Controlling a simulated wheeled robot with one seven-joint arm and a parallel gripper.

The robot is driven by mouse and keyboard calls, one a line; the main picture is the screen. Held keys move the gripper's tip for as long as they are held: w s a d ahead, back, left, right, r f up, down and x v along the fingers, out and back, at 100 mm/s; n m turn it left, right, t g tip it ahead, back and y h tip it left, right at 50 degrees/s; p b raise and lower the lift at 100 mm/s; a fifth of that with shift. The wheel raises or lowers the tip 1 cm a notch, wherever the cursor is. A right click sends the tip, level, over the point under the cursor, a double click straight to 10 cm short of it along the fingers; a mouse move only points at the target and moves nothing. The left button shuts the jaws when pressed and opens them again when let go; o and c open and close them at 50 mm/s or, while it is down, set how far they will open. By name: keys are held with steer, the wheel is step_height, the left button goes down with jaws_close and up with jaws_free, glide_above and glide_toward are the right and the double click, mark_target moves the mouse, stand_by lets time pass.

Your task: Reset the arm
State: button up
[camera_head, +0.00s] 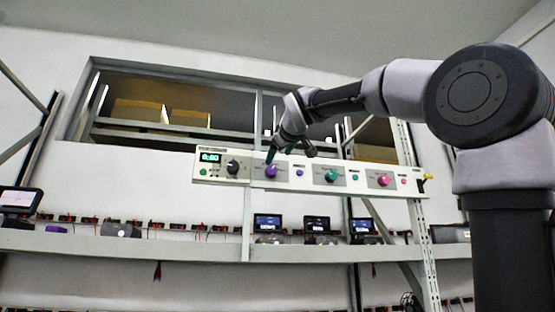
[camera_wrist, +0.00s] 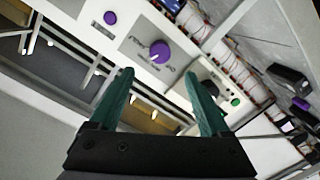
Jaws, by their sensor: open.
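My arm reaches in from the right in the head view, bent at the elbow. My gripper (camera_head: 290,150) is in front of the long white control panel (camera_head: 300,174), close to its purple knob (camera_head: 271,171). In the wrist view my gripper (camera_wrist: 160,95) shows two green fingers spread wide apart with nothing between them. The purple knob (camera_wrist: 160,51) is beyond the fingertips, apart from them. The panel also carries a green knob (camera_head: 331,176), a pink knob (camera_head: 383,181), a black dial (camera_head: 233,167) and a green display reading about 0.00 (camera_head: 209,157).
A grey shelf (camera_head: 190,246) runs below the panel with several small screens (camera_head: 267,221), red-and-black connectors and cables. Rack uprights (camera_head: 422,250) stand to the right. A window opening behind shows boxes (camera_head: 138,110) on a shelf. The panel is close in front of my gripper.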

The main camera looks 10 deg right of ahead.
stand_by(0.5)
steer(key=s+d+f+m+g, duration=0.2)
steer(key=s+f, duration=0.4)
steer(key=f, duration=0.9)
steer(key=s+d+f+m+g+y, duration=0.1)
steer(key=s+f+m+g, duration=0.3)
steer(key=f, duration=1.2)
steer(key=s+d+f+m+g+y, duration=0.1)
steer(key=s+f+m+g, duration=0.3)
steer(key=s+f, duration=0.5)
step_height(320, 180, down, 6)
steer(key=shift+s+d+f+m, duration=0.3)
steer(key=shift+d+m, duration=0.2)
steer(key=shift+d, duration=0.4)
